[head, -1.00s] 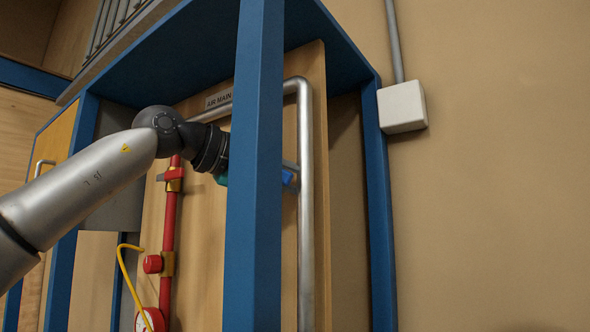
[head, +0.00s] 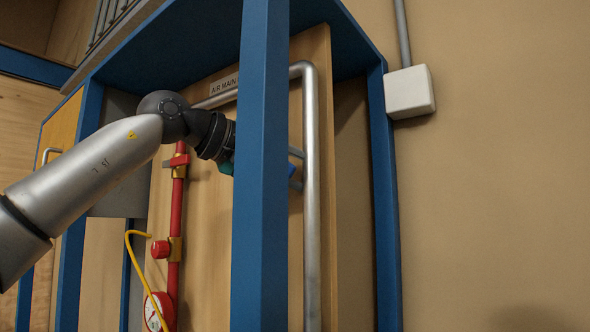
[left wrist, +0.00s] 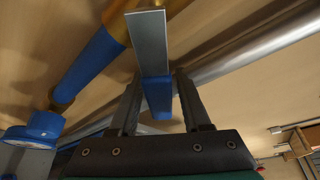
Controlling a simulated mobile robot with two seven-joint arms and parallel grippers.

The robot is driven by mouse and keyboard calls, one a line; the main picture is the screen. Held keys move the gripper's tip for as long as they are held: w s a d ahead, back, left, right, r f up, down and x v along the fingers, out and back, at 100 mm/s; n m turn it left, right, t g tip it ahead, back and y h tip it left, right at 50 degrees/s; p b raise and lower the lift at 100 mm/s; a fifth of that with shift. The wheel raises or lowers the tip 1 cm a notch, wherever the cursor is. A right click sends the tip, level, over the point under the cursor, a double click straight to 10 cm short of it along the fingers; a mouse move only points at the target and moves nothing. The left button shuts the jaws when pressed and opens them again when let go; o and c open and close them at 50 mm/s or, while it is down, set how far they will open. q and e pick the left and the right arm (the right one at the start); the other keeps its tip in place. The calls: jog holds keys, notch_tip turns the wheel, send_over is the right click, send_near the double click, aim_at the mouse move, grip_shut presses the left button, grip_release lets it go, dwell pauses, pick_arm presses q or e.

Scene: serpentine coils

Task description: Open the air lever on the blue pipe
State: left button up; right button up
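The air lever (left wrist: 153,45) is a flat grey bar with a blue end (left wrist: 158,95) in the left wrist view, set at a brass fitting (left wrist: 115,18) on the blue pipe (left wrist: 88,66). My left gripper (left wrist: 160,76) is open, with one finger on each side of the lever's blue end and narrow gaps visible. In the head view the left gripper (head: 296,169) is mostly hidden behind a blue post; grey fingertips and a bit of blue show at the post's right edge. The blue pipe is hidden there. My right gripper is not in view.
The blue upright post (head: 262,170) stands in front of my left gripper. A silver pipe (head: 312,200) runs just right of it. A red pipe (head: 175,215) with a red lever and a gauge (head: 158,311), plus a yellow hose (head: 132,265), are to the left.

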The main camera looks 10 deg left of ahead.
pick_arm(q)
jog(key=shift+o, duration=0.5)
jog(key=shift+s+a+r, duration=0.1)
jog(key=shift+s+a, duration=0.05)
jog(key=b+v, duration=0.3)
jog(key=v, duration=1.1)
jog(key=shift+s+a, duration=0.2)
jog(key=shift+s, duration=0.1)
jog(key=shift+c, duration=0.4)
